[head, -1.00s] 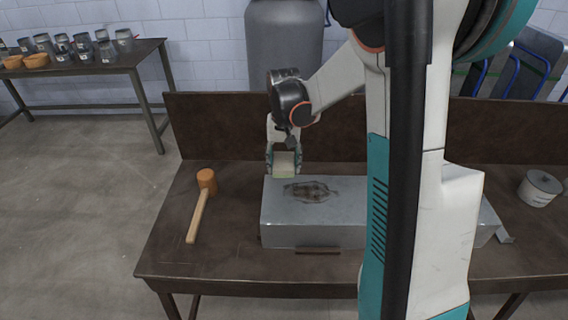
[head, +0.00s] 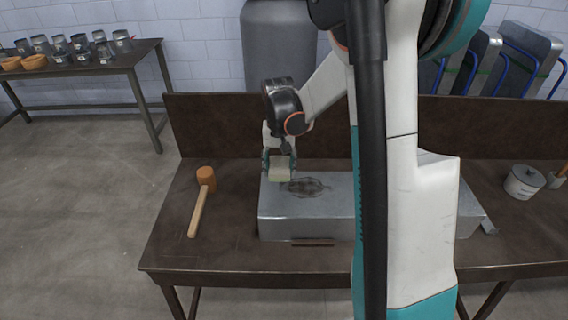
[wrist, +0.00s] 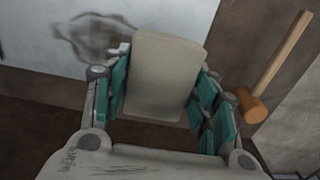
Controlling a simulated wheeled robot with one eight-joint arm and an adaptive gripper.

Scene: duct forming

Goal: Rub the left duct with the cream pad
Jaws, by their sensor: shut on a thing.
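The left duct (head: 300,225) is a grey metal box on the brown workbench. A dark smudge (head: 306,188) marks its top; the smudge also shows in the wrist view (wrist: 98,38). My gripper (head: 280,165) is shut on the cream pad (head: 281,173), whose broad face fills the middle of the wrist view (wrist: 162,75). The pad is at the back left of the duct's top, left of the smudge. I cannot tell whether it touches the surface. My arm hides the duct's right part.
A mallet (head: 201,203) with an orange head lies on the bench left of the duct. A white pot (head: 523,182) stands at the far right. The bench's raised back board (head: 215,125) runs behind the duct. A side table (head: 95,62) holds several metal pieces.

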